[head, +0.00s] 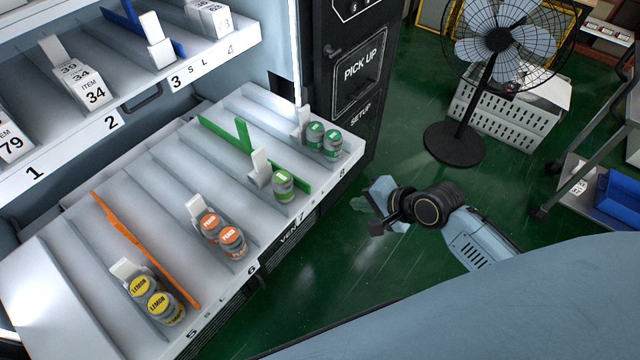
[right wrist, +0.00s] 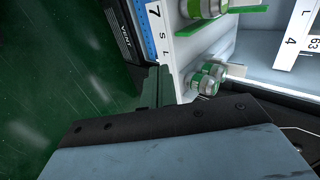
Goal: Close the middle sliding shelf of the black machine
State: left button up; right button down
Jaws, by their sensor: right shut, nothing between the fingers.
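The black machine (head: 343,150) has a lit white interior. Its sliding shelf (head: 60,275), numbered 5 to 8 on the front edge, is pulled out and slopes toward me. It carries yellow lemon jars (head: 150,297), orange-labelled jars (head: 222,235) and green-labelled jars (head: 283,185) in its lanes. In the right wrist view, the shelf's front edge by the 7 (right wrist: 157,22) is close ahead. My right gripper (head: 376,208) is shut and empty, out to the right of the shelf's right end. In the head view it appears apart from the shelf. My left gripper is not in view.
An upper shelf (head: 130,95) numbered 1 to 4 sits above with item boxes. The black panel with the pick up door (head: 360,72) stands right of the shelves. A fan (head: 455,140), a white crate (head: 510,115) and a cart (head: 590,195) stand on the green floor (head: 370,290).

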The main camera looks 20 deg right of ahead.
jog(key=b, duration=0.2)
send_near(311, 193)
jog(key=x, duration=0.5)
jog(key=shift+s+d+f, duration=0.1)
jog(key=shift+s+f, duration=0.15)
jog(key=shift+f, duration=0.05)
jog(key=shift+w+a, duration=0.3)
jog(key=shift+w, duration=0.2)
jog(key=shift+w+p, duration=0.15)
jog(key=shift+p, duration=0.15)
